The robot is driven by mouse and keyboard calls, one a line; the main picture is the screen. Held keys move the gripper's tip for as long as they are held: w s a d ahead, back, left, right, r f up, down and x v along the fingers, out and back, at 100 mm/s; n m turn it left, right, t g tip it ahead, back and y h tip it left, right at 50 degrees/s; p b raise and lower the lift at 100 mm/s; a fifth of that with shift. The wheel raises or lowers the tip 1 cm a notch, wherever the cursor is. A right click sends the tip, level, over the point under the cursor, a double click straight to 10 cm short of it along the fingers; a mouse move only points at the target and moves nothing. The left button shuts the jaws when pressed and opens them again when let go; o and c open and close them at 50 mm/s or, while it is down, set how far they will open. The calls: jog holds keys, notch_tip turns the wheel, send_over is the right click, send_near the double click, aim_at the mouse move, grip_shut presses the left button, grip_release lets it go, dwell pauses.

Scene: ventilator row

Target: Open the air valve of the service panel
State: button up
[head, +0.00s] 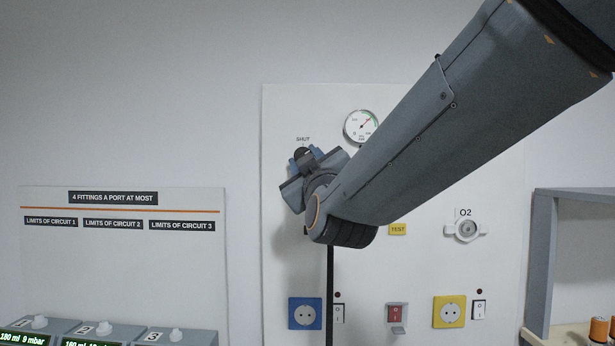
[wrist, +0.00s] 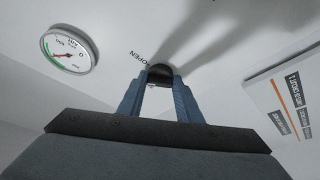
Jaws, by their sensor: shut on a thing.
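The service panel (head: 290,110) is a white board on the wall. The air valve's dark knob (head: 301,153) is on its upper left, just under the word SHUT. My gripper (head: 305,162) is at the knob, and my wrist hides most of it. In the wrist view the two blue fingers of my gripper (wrist: 161,82) are closed on either side of the dark knob (wrist: 160,71). The word OPEN (wrist: 139,58) shows beside the knob there. The knob's exact turn is hard to tell.
A round gauge (head: 361,127) is right of the knob; it also shows in the wrist view (wrist: 70,49). An O2 outlet (head: 467,230), a red switch (head: 397,313) and blue (head: 305,314) and yellow (head: 449,312) sockets are lower. A grey shelf (head: 545,260) stands right.

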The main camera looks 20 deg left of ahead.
jog(key=shift+a+f+m+t+h+b, duration=0.1)
jog(key=shift+m+t+h+b, duration=0.55)
jog(key=shift+m, duration=1)
jog(key=shift+a+r+m+t+h+b, duration=0.15)
jog(key=shift+m+h+b, duration=0.3)
jog(key=shift+m+h, duration=0.9)
jog(key=shift+a+f+m+t+h+b, duration=0.15)
jog(key=shift+m+t+h+b, duration=0.35)
jog(key=shift+m, duration=1.5)
jog(key=shift+d, duration=0.1)
jog(key=o, duration=1)
jog(key=shift+o, duration=0.2)
jog(key=shift+s, duration=0.1)
jog(key=v, duration=0.7)
jog(key=shift+s+d+f+b, duration=0.15)
jog(key=shift+s+b, duration=0.15)
jog(key=shift+b, duration=0.15)
